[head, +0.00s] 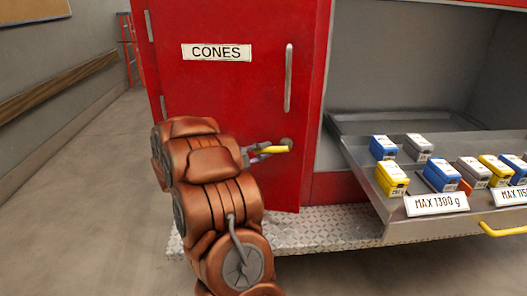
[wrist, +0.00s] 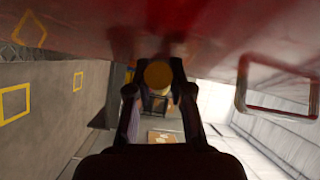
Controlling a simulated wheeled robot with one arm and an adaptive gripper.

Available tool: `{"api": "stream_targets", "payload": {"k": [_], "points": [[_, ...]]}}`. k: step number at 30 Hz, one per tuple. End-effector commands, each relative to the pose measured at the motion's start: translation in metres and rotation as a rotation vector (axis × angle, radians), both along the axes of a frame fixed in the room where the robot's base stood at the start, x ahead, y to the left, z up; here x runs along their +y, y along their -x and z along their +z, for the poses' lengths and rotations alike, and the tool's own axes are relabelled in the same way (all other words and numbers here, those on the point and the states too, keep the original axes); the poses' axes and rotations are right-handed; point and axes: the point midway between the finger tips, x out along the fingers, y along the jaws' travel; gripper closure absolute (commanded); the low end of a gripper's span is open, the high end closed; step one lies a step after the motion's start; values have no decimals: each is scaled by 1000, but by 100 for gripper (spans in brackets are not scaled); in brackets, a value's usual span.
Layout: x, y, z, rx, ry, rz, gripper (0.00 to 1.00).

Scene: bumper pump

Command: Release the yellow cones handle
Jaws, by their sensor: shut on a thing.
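The red door labelled CONES (head: 225,90) stands upright in the head view, with a vertical grey bar (head: 288,78) near its right edge. The yellow cones handle (head: 272,149) sticks out low on the door, from a grey knob-like mount (head: 287,143). My gripper (head: 256,154) is at the left end of this handle, partly hidden by my copper-coloured arm. In the wrist view the round yellow end of the handle (wrist: 158,74) sits between the two dark fingers of my gripper (wrist: 159,85), which are shut on it. The red door surface fills the top of that view.
A second yellow handle (head: 505,229) is on the tray's front. A metal tread-plate step (head: 320,228) runs below. Open floor (head: 75,225) lies left.

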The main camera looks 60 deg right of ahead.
Motion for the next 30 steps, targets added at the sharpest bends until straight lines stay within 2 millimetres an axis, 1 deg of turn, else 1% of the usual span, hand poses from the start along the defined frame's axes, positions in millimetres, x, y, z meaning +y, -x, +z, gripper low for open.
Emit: {"api": "stream_targets", "payload": {"k": [7,20,30], "points": [[1,-1,2,-22,-6,1,100],[1,-2,11,-166,-69,2,100],[0,-2,14,-183,-78,1,100]]}}
